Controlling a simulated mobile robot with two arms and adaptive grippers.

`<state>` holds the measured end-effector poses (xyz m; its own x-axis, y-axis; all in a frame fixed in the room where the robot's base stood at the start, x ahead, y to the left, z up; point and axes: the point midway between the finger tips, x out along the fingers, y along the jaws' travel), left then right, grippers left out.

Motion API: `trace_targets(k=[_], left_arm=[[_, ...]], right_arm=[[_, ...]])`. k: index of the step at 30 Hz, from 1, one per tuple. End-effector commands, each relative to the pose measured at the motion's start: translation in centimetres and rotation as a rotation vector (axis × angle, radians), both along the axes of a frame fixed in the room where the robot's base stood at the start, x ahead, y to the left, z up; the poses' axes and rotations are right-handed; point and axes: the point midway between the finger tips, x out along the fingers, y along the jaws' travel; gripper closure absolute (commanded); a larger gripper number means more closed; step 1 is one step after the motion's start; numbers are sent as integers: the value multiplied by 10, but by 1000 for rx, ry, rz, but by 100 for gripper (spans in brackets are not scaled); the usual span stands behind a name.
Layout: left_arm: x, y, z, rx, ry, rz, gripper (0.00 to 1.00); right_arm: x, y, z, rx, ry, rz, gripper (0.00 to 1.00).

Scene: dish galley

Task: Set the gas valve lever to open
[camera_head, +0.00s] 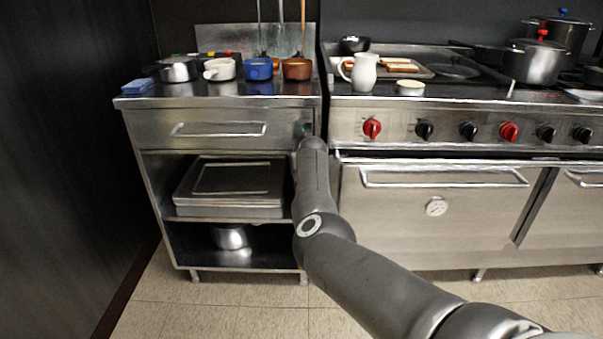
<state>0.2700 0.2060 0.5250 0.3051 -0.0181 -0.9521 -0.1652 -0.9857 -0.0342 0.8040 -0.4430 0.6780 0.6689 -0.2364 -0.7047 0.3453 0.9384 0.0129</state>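My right arm comes in from the lower right and reaches up to the right end of the steel cabinet (220,117), beside the gap to the range. Its wrist hides most of my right gripper, so I cannot see its fingers or whether they hold anything. A small dark greenish part (304,130) shows just above the wrist on the cabinet front. I cannot tell if it is the gas valve lever, and no lever position can be read. My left gripper is not in view.
The range (350,115) at right has red and black knobs and an oven door handle (445,178). A white pitcher (364,72) stands near its front edge. Several pots and a blue sponge (137,86) stand on the cabinet. The floor in front is clear.

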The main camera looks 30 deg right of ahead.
Motion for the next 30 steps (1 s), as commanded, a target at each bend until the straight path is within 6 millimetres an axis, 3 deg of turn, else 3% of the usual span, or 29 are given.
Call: trace_targets(k=[10, 11, 16, 30], left_arm=[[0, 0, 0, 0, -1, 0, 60], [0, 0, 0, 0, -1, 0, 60], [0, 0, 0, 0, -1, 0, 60], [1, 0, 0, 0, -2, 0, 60]], right_arm=[[0, 1, -2, 6, 1, -1, 100], [0, 1, -2, 6, 1, -1, 87], [0, 0, -2, 4, 1, -1, 66], [-3, 1, 3, 3, -1, -3, 66]])
